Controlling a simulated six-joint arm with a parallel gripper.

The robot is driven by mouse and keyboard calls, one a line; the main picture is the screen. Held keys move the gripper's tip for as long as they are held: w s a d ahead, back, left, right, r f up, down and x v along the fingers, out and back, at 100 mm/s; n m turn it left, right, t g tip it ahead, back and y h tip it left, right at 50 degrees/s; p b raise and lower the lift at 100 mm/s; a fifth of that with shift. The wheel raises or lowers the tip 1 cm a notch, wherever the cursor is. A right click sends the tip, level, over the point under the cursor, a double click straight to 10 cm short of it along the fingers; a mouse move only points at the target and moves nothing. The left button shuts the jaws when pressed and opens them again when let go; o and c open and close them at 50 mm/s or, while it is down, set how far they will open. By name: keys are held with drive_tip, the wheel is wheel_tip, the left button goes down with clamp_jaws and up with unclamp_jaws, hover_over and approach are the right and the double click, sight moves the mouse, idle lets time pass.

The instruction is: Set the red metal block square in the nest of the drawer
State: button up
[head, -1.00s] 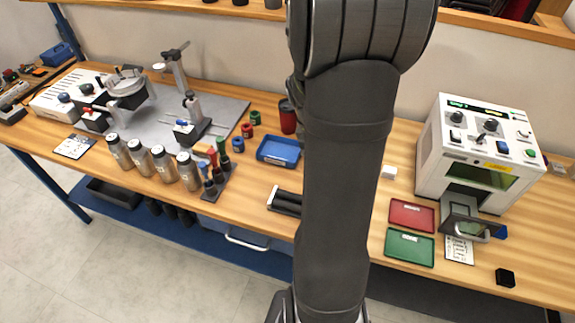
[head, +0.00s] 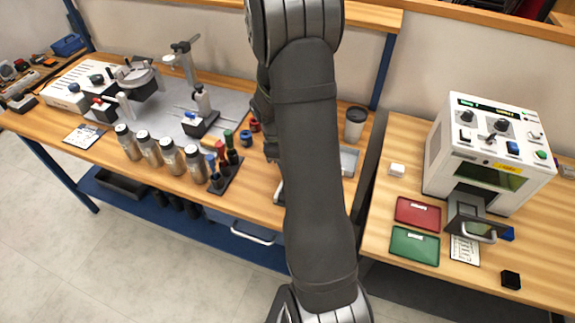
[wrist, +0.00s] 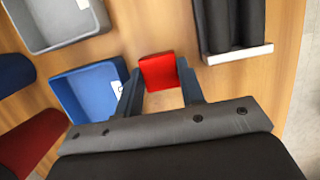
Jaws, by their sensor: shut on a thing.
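In the wrist view the red metal block (wrist: 157,71) is between the fingertips of my gripper (wrist: 160,84), which is shut on it. Bare wood shows below the block; its height above the bench is hard to tell. In the head view my arm hides the block and the fingertips. The laser marker (head: 490,150) stands at the right of the head view. Its drawer (head: 476,229), with a pale handle, is out at the front. The nest inside cannot be made out.
In the wrist view a blue tray (wrist: 75,98) is left of the block, a grey tray (wrist: 50,45) above it, and a dark rack (wrist: 232,28) to the right. Red (head: 417,213) and green (head: 414,246) trays lie left of the drawer. A blue piece (head: 507,233) is right beside it.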

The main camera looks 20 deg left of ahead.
drive_tip(key=shift+f, duration=0.55)
drive_tip(key=shift+f, duration=0.1)
drive_tip(key=o, duration=0.8)
drive_tip(key=v, duration=1.1)
drive_tip(key=shift+r, duration=0.25)
drive_tip(key=shift+o, duration=0.7)
drive_tip(key=shift+a+r, duration=0.1)
drive_tip(key=shift+r, duration=0.25)
